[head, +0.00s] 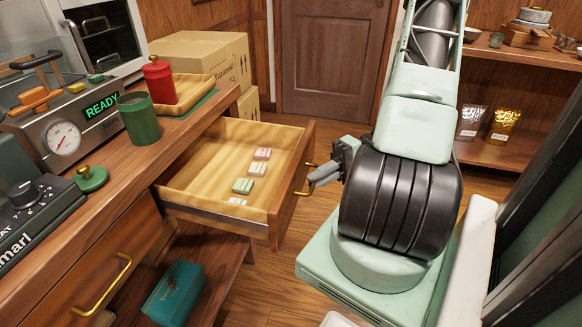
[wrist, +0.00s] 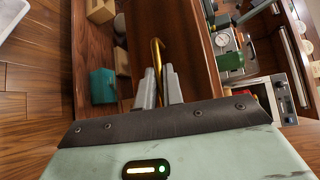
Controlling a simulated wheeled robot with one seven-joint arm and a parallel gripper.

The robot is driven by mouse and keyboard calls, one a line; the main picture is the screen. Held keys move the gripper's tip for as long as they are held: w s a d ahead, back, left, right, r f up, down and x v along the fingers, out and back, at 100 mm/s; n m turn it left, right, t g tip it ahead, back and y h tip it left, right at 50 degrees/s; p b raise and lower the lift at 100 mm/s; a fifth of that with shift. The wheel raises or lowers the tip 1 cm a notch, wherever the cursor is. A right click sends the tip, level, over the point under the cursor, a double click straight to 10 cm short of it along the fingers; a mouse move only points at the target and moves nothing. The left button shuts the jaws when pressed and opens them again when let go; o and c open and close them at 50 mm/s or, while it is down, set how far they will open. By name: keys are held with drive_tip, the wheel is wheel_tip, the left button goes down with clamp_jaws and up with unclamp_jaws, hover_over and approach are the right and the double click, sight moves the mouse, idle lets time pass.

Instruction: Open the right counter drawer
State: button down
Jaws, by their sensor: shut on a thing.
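The right counter drawer (head: 222,165) is pulled well out of the wooden counter, and its pale inside shows. Several small wrapped blocks (head: 243,186) in pink, green and white lie in it. Its brass handle (head: 306,180) is on the front panel; in the wrist view the handle (wrist: 156,56) runs down between my fingers. My gripper (head: 313,178) is at the drawer front, shut on the handle. In the wrist view my gripper (wrist: 158,85) has its two grey fingers on either side of the brass bar. The fingers partly hide the handle.
A second, closed drawer with a brass handle (head: 103,288) is at the left. A teal box (head: 174,292) sits on the low shelf below. A green canister (head: 139,118) and red canister (head: 159,80) stand on the counter. Cardboard boxes (head: 205,60) stand behind. Wooden floor shows below the open drawer.

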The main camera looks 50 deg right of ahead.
drive_tip(key=shift+s+d+p, duration=0.1)
drive_tip(key=shift+s+d, duration=0.15)
drive_tip(key=shift+s, duration=0.4)
drive_tip(key=shift+s+d+p, duration=0.1)
drive_tip(key=shift+s+d, duration=0.2)
drive_tip(key=shift+s, duration=0.4)
drive_tip(key=shift+s+d+p, duration=0.1)
drive_tip(key=shift+s+d, duration=0.15)
drive_tip(key=shift+s, duration=0.4)
drive_tip(key=c, duration=1.5)
unclamp_jaws()
drive_tip(key=v, duration=1.7)
drive_tip(key=shift+s+d, duration=0.2)
